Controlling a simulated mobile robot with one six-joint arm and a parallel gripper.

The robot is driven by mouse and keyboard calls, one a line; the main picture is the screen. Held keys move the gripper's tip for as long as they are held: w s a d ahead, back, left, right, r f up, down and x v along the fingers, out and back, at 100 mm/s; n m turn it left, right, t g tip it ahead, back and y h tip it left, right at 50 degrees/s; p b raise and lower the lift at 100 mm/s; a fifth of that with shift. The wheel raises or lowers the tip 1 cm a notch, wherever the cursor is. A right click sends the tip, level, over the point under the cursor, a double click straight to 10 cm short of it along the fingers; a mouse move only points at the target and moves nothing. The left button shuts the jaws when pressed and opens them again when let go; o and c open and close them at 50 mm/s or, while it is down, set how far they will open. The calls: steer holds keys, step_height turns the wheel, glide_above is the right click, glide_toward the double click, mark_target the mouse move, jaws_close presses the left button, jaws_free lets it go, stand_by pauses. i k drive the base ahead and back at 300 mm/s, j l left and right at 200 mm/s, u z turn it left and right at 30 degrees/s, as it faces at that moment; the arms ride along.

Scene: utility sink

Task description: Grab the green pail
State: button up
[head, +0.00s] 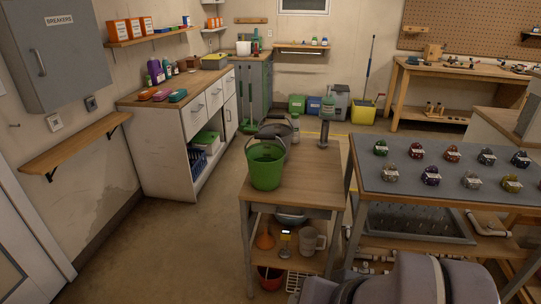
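The green pail (266,168) stands upright on the near left part of a small wooden-topped table (312,178), left of the picture's middle. Its open top faces up and I see part of its dark inside. A thin handle shows near its rim. My gripper is not in view; only rounded grey parts of my arm show at the bottom edge, right of the middle and well apart from the pail.
Behind the pail are a dark round vessel (272,131), a grey bottle (295,127) and a dark upright tool (326,122). A grey-topped bench (440,168) with several small labelled objects stands to the right. Floor (180,240) is clear on the left.

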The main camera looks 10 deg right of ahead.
mark_target(265, 160)
steer(key=i+j+z, duration=0.85)
steer(key=j+z, duration=0.15)
steer(key=j, duration=0.2)
steer(key=i+j+z, duration=0.2)
steer(key=j, duration=0.2)
steer(key=j+z, duration=0.25)
steer(key=j, duration=0.15)
steer(key=i+j+z, duration=0.25)
steer(key=j, duration=0.2)
steer(key=k, duration=0.1)
